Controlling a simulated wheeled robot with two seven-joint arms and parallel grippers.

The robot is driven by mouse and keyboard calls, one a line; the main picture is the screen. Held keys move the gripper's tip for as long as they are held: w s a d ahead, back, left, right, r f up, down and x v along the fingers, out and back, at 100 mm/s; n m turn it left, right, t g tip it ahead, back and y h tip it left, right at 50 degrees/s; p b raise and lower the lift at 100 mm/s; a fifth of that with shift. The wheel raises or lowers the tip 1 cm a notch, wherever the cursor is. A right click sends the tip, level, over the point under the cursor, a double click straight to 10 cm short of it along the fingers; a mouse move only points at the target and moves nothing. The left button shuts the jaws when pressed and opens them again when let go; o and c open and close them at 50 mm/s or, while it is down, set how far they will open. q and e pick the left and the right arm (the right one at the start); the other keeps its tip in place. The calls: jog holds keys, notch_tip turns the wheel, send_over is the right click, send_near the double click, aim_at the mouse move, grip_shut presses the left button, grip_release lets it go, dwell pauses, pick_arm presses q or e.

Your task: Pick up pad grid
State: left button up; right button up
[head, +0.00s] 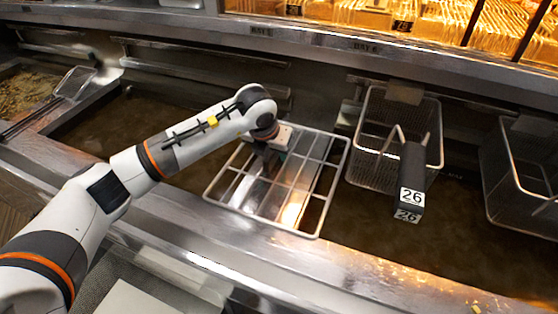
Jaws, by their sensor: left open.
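The pad grid (321,184) is a bright wire rack. It lies over the frying range in the middle of the head view, reaching from the vat to the front metal ledge. My left arm comes in from the left, and my left gripper (266,165) points down at the grid's upper left part. The gripper is open. The fingertips are dark and partly hidden by the wrist, and I cannot tell whether they touch the wires. My right gripper is not in view.
A wire fry basket (385,174) with a dark handle marked 26 stands right of the grid. Another basket (510,185) is at the right edge. A skimmer (75,83) lies at the far left. The front ledge (330,262) is mostly clear.

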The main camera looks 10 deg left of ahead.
pick_arm(q)
jog(key=shift+f+b, duration=0.35)
jog(key=shift+b, duration=0.1)
dwell(0.6)
jog(key=shift+c, duration=0.2)
jog(key=shift+r, duration=0.1)
grip_shut()
